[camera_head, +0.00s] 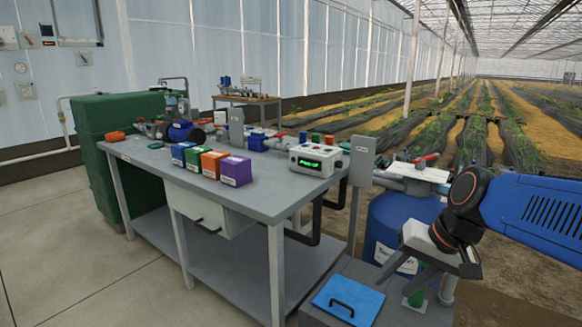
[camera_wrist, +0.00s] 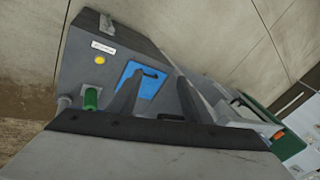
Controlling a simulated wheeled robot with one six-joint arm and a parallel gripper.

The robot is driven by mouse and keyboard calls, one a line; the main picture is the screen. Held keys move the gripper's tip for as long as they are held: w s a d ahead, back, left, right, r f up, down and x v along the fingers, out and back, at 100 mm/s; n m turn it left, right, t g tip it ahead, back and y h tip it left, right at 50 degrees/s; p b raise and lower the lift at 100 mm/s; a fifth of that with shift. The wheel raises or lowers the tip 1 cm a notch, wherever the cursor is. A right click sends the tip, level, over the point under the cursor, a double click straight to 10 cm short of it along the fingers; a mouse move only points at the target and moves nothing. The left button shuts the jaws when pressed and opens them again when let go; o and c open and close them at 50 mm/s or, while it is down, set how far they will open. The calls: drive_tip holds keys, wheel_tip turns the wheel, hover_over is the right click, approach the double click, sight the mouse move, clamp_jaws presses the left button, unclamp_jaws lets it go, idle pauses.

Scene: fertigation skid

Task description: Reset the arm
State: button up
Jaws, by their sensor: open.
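My gripper (camera_head: 408,280) hangs at the end of my blue arm at the right of the head view, pointing down. In the wrist view its two dark fingers (camera_wrist: 157,85) stand apart with nothing between them. Beyond them is a grey box with a blue lid (camera_wrist: 138,80), which has a dark handle. The same blue lid (camera_head: 347,300) shows at the bottom of the head view, left of and below my gripper. My gripper appears apart from it, though the exact gap cannot be told.
A blue barrel (camera_head: 385,222) stands behind my gripper. A grey bench (camera_head: 262,205) at left holds colored boxes (camera_head: 236,171) and a controller with a green display (camera_head: 316,160). The concrete floor (camera_head: 130,270) at left is clear.

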drive_tip(key=s+d+f+n+h, duration=0.1)
drive_tip(key=s+d+f+h, duration=0.1)
drive_tip(key=s, duration=0.3)
drive_tip(key=s+d+f+n+t+h, duration=0.1)
drive_tip(key=s+d+f, duration=0.1)
drive_tip(key=s+d, duration=0.2)
drive_tip(key=shift+s+d+f+n+t+h, duration=0.2)
drive_tip(key=shift+s+n+t+h, duration=0.15)
drive_tip(key=shift+s, duration=0.45)
